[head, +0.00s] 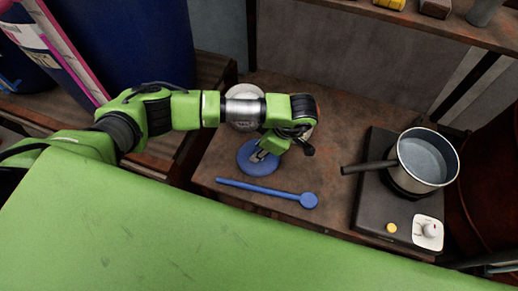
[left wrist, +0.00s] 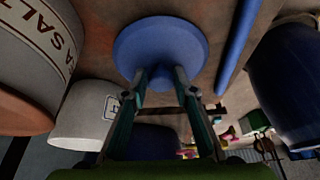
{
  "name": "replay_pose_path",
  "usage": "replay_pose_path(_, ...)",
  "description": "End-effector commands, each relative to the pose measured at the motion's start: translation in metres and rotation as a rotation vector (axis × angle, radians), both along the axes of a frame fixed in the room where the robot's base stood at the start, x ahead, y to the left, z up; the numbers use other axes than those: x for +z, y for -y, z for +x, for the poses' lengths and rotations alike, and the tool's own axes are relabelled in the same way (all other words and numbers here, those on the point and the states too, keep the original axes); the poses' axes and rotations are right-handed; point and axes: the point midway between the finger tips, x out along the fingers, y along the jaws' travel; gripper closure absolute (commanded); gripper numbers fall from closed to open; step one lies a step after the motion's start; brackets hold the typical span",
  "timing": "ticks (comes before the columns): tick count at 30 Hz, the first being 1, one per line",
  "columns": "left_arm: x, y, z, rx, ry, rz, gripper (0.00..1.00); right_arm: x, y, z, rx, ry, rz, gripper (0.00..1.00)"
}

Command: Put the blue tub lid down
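The blue tub lid (head: 257,165) is a round disc with a knob, at the left part of the wooden table. It looks flat and at or very close to the table top; I cannot tell whether it touches. My left gripper (head: 262,153) is directly above it. In the left wrist view the lid (left wrist: 160,42) is in front of the left gripper (left wrist: 160,76), whose two fingertips are on either side of the knob and appear closed on it. My right gripper is in neither view.
A blue long-handled stirrer (head: 265,192) lies just in front of the lid on the wooden table (head: 330,150). To the right, a saucepan (head: 425,160) stands on a dark hot plate (head: 372,205), its handle pointing left. A large blue drum (head: 130,45) stands at left.

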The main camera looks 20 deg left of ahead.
Motion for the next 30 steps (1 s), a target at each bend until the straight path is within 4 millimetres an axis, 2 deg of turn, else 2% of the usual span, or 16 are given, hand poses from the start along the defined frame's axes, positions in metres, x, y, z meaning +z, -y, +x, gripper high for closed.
replay_pose_path(9, 0.000, 0.000, -0.001, 0.001, -0.002, 0.000, 0.62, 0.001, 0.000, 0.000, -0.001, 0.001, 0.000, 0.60)
replay_pose_path(13, 0.006, 0.000, -0.001, 0.001, -0.002, 0.000, 0.62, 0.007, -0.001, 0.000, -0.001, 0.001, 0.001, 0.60)
replay_pose_path(14, 0.007, 0.002, 0.000, -0.001, 0.000, -0.002, 0.62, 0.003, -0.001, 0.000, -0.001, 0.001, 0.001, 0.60)
replay_pose_path(30, 0.102, 0.041, -0.001, -0.002, 0.001, -0.001, 0.62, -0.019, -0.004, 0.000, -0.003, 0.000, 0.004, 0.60)
